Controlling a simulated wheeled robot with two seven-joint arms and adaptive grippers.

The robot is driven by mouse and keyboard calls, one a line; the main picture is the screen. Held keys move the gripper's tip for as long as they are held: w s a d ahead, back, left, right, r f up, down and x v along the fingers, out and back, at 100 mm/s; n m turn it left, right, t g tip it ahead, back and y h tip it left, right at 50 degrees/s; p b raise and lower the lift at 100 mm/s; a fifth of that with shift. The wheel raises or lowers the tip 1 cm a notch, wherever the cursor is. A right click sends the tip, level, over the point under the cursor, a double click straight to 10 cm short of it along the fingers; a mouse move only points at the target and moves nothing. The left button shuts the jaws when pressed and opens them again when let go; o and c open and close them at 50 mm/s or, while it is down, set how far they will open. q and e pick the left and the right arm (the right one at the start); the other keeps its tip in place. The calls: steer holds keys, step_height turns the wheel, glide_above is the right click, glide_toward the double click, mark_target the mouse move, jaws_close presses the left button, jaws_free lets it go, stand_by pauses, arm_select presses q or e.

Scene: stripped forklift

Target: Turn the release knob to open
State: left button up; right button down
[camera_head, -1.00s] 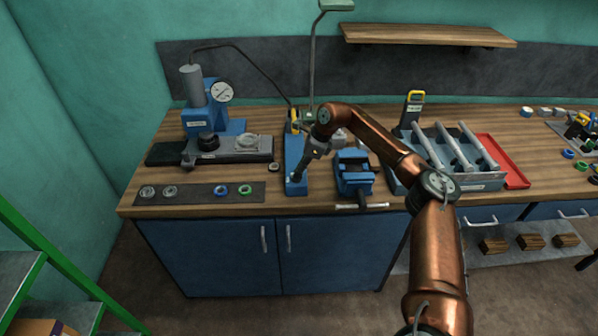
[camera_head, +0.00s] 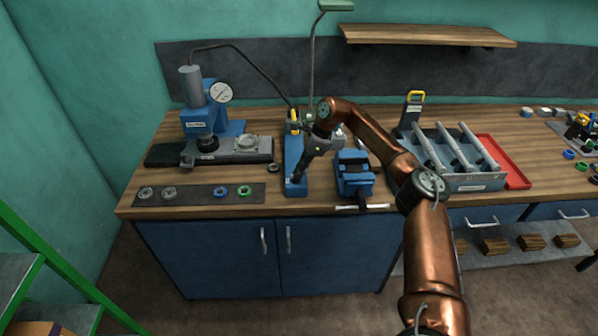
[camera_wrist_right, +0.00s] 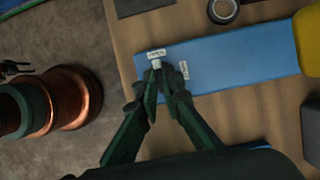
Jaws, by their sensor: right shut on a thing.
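The blue pump base (camera_head: 290,155) lies lengthwise on the bench, left of the vise. My right gripper (camera_head: 297,178) reaches down to its front end. In the right wrist view, the fingertips (camera_wrist_right: 162,72) are closed together over the front of the blue base (camera_wrist_right: 225,65). A small pale release knob (camera_wrist_right: 156,64) shows at the fingertips, and my fingers hide most of it. I cannot tell from the frames how far it is turned. Two small white labels (camera_wrist_right: 184,70) lie beside the fingertips. My left gripper is not in view.
A blue vise (camera_head: 354,175) stands close to the right of the gripper. A blue press with a gauge (camera_head: 221,92) and a dark mat with several rings (camera_head: 182,195) are to the left. A divided grey tray (camera_head: 480,182) is to the right. Bare bench shows around the base.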

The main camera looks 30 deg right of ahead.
steer(key=c, duration=2.1)
jaws_free()
steer(key=shift+r, duration=0.15)
steer(key=v, duration=1.1)
steer(key=shift+s+d+r, duration=0.1)
steer(key=shift+d+r, duration=0.05)
steer(key=shift+r, duration=0.2)
